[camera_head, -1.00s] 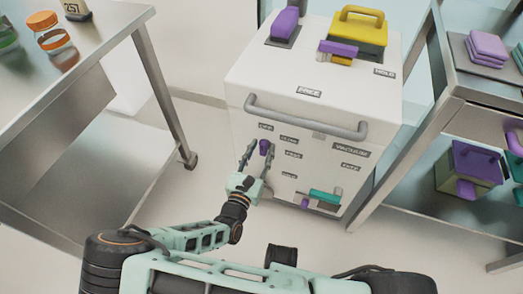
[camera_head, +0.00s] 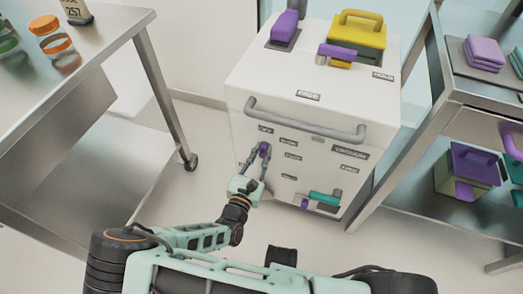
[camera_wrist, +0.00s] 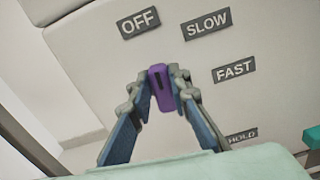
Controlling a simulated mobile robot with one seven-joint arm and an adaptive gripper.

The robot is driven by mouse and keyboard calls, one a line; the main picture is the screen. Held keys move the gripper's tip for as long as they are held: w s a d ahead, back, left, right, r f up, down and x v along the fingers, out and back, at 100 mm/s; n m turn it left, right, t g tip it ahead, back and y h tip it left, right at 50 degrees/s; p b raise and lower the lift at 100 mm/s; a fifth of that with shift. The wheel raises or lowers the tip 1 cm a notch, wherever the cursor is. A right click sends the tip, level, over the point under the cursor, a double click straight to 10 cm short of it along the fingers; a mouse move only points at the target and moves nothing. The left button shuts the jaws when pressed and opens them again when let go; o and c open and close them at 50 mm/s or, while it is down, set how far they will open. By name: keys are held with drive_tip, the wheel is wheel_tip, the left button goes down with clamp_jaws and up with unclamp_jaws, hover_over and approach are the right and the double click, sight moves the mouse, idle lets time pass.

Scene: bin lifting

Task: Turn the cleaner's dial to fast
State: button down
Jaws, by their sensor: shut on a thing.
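The cleaner is a white box (camera_head: 322,172) with a grey bar handle across its front. Its dial (camera_head: 264,148) is a small purple knob on the front panel, also in the wrist view (camera_wrist: 161,86). A dark line on the knob points upward, between the OFF label (camera_wrist: 139,22) and the SLOW label (camera_wrist: 206,26). The FAST label (camera_wrist: 234,70) is to the right of the dial, with a HOLD label (camera_wrist: 242,136) below it. My gripper (camera_wrist: 163,92) is shut on the dial, one finger on each side; it also shows in the head view (camera_head: 261,154).
The grey bar handle (camera_head: 300,122) runs just above the dial. A teal lever (camera_head: 324,198) sits lower right on the panel. A metal table (camera_head: 105,45) stands at left, and a metal shelf (camera_head: 455,85) at right. Floor between is clear.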

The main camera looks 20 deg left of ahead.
drive_tip(key=m+p, duration=0.2)
drive_tip(key=d+m+p, duration=0.1)
drive_tip(key=m, duration=0.2)
drive_tip(key=shift+p, duration=0.35)
drive_tip(key=shift+s+d+f+m+p, duration=0.1)
drive_tip(key=shift+f+m+p, duration=0.6)
drive_tip(key=shift+m, duration=1.6)
drive_tip(key=shift+w+d+f+m+p, duration=0.15)
drive_tip(key=shift+m+p, duration=1.1)
drive_tip(key=shift+m, duration=1.05)
drive_tip(key=shift+s+d+f+m+p, duration=0.25)
drive_tip(key=shift+m+p, duration=0.7)
drive_tip(key=shift+m, duration=1.35)
drive_tip(key=shift+w+a, duration=0.1)
drive_tip(key=shift+a, duration=0.1)
drive_tip(key=c, duration=1.8)
unclamp_jaws()
